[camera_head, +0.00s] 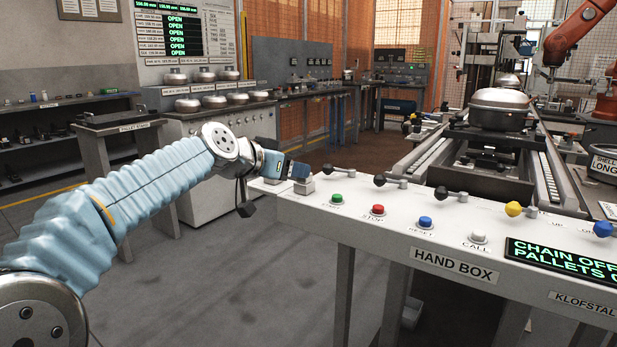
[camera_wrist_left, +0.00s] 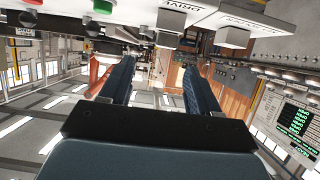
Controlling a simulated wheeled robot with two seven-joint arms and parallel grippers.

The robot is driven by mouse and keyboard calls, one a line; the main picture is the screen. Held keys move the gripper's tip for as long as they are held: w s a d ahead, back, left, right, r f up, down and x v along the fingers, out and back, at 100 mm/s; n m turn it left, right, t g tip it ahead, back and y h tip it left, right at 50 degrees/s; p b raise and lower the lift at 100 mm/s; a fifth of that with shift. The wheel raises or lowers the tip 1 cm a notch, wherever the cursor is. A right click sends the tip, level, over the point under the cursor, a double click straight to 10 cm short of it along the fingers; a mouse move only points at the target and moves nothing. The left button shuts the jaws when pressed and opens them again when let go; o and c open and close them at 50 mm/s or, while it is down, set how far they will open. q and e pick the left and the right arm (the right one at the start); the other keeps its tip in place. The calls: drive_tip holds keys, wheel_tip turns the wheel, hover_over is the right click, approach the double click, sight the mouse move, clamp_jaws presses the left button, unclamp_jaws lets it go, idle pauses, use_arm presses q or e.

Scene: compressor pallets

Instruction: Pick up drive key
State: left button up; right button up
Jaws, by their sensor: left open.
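I cannot make out the drive key clearly in either view. The left end of the white hand box (camera_head: 375,222) carries small grey blocks (camera_head: 304,186), close to my left gripper. In the left wrist view a label reading DRIVE (camera_wrist_left: 173,14) shows upside down, with a grey block (camera_wrist_left: 234,37) beside it near another label. My left gripper (camera_head: 297,170) is over that end of the box. Its two dark blue fingers stand apart with nothing visible between them in the left wrist view (camera_wrist_left: 157,68). My right gripper is not in view.
Green (camera_head: 337,199), red (camera_head: 377,210), blue (camera_head: 425,222) and white (camera_head: 478,237) buttons line the box top. Black-knobbed levers (camera_head: 390,181) stand behind them. A conveyor with a compressor (camera_head: 498,108) lies beyond. Open floor lies left of the box.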

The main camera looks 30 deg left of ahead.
sight(304, 182)
use_arm(q)
drive_tip(key=x, duration=0.5)
drive_tip(key=shift+a+p, duration=0.1)
drive_tip(key=shift+p, duration=0.3)
drive_tip(key=p+x, duration=0.1)
drive_tip(key=x, duration=0.3)
drive_tip(key=shift+w+a+f, duration=0.2)
drive_tip(key=shift+w+f, duration=0.25)
drive_tip(key=shift+w, duration=0.05)
drive_tip(key=c, duration=1.1)
drive_tip(key=shift+o, duration=0.2)
drive_tip(key=shift+r, duration=0.15)
